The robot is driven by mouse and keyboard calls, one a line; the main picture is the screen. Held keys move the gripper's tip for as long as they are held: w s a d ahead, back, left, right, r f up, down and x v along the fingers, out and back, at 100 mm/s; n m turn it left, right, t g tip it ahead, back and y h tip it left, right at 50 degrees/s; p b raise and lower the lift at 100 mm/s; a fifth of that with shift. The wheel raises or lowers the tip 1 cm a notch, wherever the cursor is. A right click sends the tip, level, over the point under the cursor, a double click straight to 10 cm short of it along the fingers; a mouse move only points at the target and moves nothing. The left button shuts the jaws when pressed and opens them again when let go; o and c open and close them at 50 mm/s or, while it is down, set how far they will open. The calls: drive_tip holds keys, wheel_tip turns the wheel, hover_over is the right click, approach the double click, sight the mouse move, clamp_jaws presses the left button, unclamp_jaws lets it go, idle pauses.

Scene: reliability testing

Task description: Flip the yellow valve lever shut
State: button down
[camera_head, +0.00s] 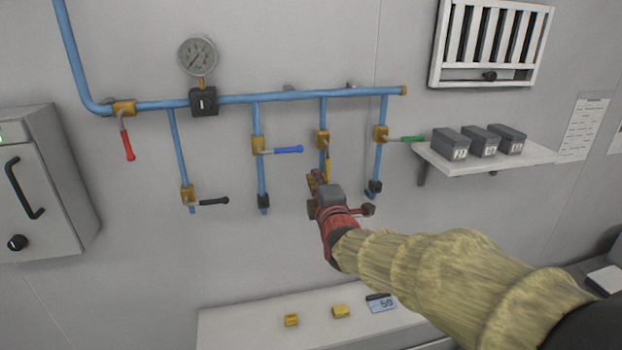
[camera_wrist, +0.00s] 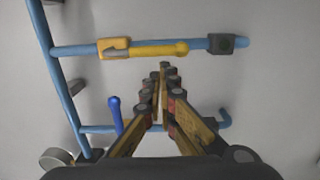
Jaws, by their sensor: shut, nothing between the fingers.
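The yellow valve lever (camera_head: 328,168) hangs down from its brass valve body (camera_head: 322,139) on a blue vertical pipe, running along the pipe. In the wrist view the yellow lever (camera_wrist: 160,49) lies across the top, in line with its pipe, beside the valve body (camera_wrist: 114,48). My gripper (camera_head: 313,180) is at the lower end of the lever, partly covering the pipe below it. In the wrist view my gripper (camera_wrist: 165,70) has its fingertips together and empty, just below the lever in the picture, with a small gap showing between them; whether they touch in depth is unclear.
A blue lever (camera_head: 287,150) on the left and a green lever (camera_head: 406,139) on the right flank the yellow one. Red (camera_head: 128,145) and black (camera_head: 214,201) levers are farther left. A shelf (camera_head: 540,156) with grey boxes juts out right; a white bench (camera_head: 240,327) is below.

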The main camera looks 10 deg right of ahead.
drive_tip(key=shift+s, duration=0.15)
drive_tip(key=shift+d, duration=0.1)
drive_tip(key=shift+d+f+n+b, duration=0.1)
drive_tip(key=shift+d+n+b, duration=0.05)
drive_tip(key=shift+n+b, duration=0.35)
